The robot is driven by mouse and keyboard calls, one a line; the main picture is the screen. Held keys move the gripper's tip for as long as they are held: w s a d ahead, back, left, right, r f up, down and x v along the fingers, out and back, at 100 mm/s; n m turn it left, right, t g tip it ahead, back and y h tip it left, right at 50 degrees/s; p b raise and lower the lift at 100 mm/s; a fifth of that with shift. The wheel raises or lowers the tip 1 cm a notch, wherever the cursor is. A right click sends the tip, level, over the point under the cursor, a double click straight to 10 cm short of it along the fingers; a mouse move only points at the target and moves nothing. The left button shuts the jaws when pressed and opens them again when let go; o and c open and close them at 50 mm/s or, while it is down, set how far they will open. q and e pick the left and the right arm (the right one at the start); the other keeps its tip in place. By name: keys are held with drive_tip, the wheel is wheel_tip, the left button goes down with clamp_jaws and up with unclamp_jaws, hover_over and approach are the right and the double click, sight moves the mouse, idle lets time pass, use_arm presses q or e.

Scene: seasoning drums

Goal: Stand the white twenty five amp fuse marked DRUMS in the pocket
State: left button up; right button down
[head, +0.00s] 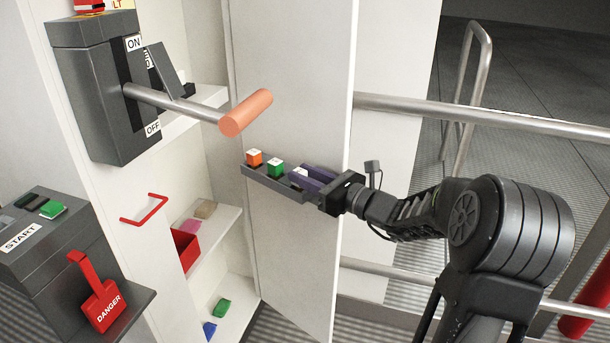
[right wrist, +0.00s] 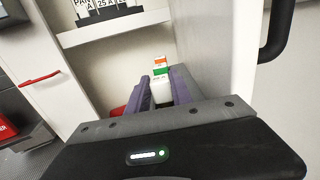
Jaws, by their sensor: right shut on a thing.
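My right gripper (head: 302,174) reaches in from the right to a small grey ledge (head: 262,178) on the white door. Its purple fingers are shut on a white fuse (right wrist: 160,92), which shows between them in the right wrist view; only a bit of its top shows in the head view. The fuse's marking is too small to read, and whether its foot still rests on the ledge is hidden. A green fuse (head: 276,167) and an orange fuse (head: 254,157) stand in line beyond it on the ledge. My left gripper is not in view.
A dark switch box (head: 90,90) with a long lever ending in an orange grip (head: 246,113) juts out left of the ledge. A label panel reading partly "25 A" (right wrist: 100,8) shows on a cabinet shelf. A steel rail (head: 480,117) runs behind my right arm.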

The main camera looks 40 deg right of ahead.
drive_tip(key=c, duration=1.1)
unclamp_jaws()
drive_tip(key=shift+o, duration=0.2)
drive_tip(key=shift+s, duration=0.1)
drive_tip(key=v, duration=0.7)
drive_tip(key=shift+s, duration=0.3)
drive_tip(key=shift+d+f, duration=0.15)
